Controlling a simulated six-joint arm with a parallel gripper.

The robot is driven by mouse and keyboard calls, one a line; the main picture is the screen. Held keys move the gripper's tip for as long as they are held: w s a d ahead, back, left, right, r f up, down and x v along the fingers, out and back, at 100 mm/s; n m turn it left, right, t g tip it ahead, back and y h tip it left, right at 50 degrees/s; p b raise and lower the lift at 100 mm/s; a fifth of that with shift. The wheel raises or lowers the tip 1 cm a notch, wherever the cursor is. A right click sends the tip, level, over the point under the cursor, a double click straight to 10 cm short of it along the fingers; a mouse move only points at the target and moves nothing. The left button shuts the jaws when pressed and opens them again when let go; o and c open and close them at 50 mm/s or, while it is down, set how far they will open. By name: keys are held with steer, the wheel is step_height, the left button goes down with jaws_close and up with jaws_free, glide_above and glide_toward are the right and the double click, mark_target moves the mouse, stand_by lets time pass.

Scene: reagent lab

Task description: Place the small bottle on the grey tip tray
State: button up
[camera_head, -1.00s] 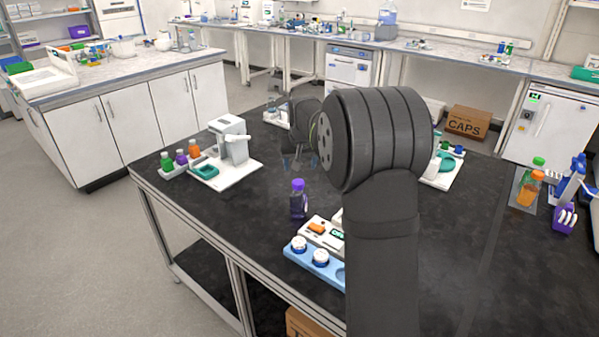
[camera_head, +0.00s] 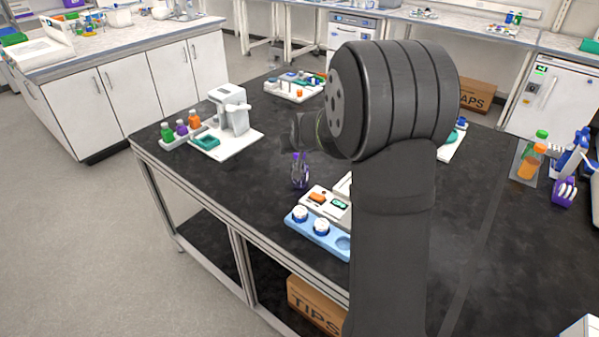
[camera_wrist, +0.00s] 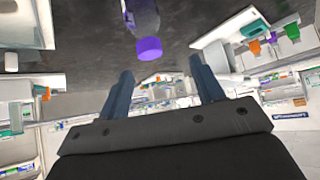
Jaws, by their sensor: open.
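A small bottle with a purple cap (camera_head: 296,157) stands upright on the black bench. It also shows at the top of the wrist view (camera_wrist: 149,48), with its cap towards me. My gripper (camera_wrist: 161,68) is open, and the bottle lies beyond its fingertips, roughly in line with the gap between them. I cannot tell for sure which item is the grey tip tray; a pale tray with small items (camera_head: 283,95) sits at the bench's back.
A blue holder with white-capped jars (camera_head: 333,240) is close in front of the bottle. A white machine on a board (camera_head: 230,110) and a rack of small bottles (camera_head: 176,143) stand left. A green-capped and an orange bottle (camera_head: 530,165) stand right.

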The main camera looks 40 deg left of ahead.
steer(key=s+d+f+t+y, duration=0.1)
steer(key=s+d+t+y, duration=0.25)
steer(key=d, duration=0.35)
steer(key=shift+t+h, duration=0.25)
steer(key=shift+s+a+x, duration=0.15)
steer(key=shift+x, duration=2.65)
steer(key=shift+s+a+x, duration=0.15)
steer(key=shift+x, duration=2.7)
steer(key=shift+s+a+x, duration=0.1)
steer(key=shift+s+x, duration=0.05)
steer(key=shift+x, duration=2.65)
jaws_close()
steer(key=shift+r, duration=0.1)
